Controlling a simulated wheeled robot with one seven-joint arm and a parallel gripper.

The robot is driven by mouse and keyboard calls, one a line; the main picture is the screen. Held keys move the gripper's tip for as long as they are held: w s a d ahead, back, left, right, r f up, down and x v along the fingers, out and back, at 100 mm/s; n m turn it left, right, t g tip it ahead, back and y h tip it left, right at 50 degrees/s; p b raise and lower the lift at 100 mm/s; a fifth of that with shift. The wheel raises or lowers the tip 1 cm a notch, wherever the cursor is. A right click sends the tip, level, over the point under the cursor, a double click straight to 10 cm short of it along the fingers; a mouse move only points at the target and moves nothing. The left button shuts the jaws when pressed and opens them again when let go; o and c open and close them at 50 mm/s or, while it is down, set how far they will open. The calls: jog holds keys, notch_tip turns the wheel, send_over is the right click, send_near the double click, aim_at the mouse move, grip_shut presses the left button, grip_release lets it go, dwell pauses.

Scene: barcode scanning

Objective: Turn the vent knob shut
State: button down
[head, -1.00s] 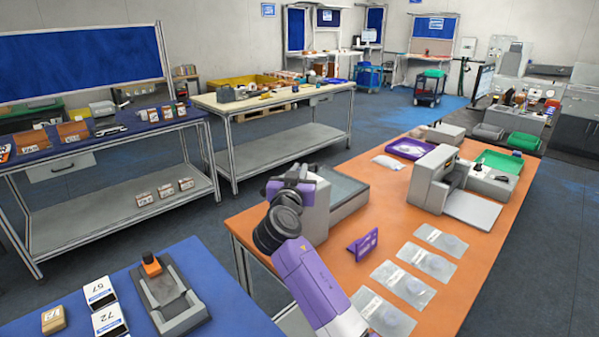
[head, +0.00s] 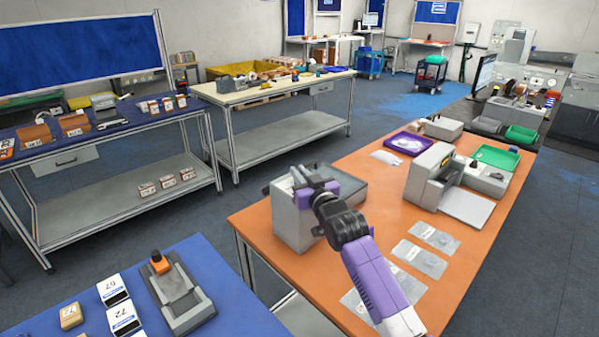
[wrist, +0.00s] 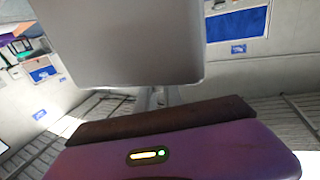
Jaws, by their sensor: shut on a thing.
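A grey box-shaped machine (head: 290,222) stands at the near left end of the orange table (head: 268,252). My purple and black gripper (head: 303,190) is at the upper right part of this machine. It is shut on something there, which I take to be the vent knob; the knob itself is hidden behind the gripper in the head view. In the wrist view, a large plain grey block (wrist: 125,45) fills the upper middle. My gripper's fingers (wrist: 155,97) show only partly below it, and their tips are hidden.
Clear bags (head: 420,258) lie on the table right of my arm. A second grey machine (head: 430,178), a purple tray (head: 408,144) and a green tray (head: 493,156) stand farther back. A blue table (head: 235,310) with a grey fixture (head: 185,300) is at the lower left.

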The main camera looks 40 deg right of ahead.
jog(key=y+b, duration=0.1)
jog(key=n+y+b, duration=0.1)
jog(key=shift+d+f+b, duration=0.15)
jog(key=shift+f+b, duration=0.2)
jog(key=n+y+b, duration=0.1)
jog(key=b, duration=0.3)
jog(key=shift+f+t+y, duration=0.1)
jog(key=shift+t+y, duration=0.3)
jog(key=shift+n+y+b, duration=0.3)
jog(key=shift+n+b, duration=0.1)
jog(key=shift+b, duration=0.15)
jog(key=y+b, duration=0.1)
jog(key=b, duration=0.1)
jog(key=n+y+b, duration=0.1)
jog(key=b, duration=0.2)
jog(key=shift+r, duration=0.25)
jog(key=shift+a, duration=0.2)
jog(key=c, duration=1.5)
grip_release()
jog(key=shift+r, duration=0.1)
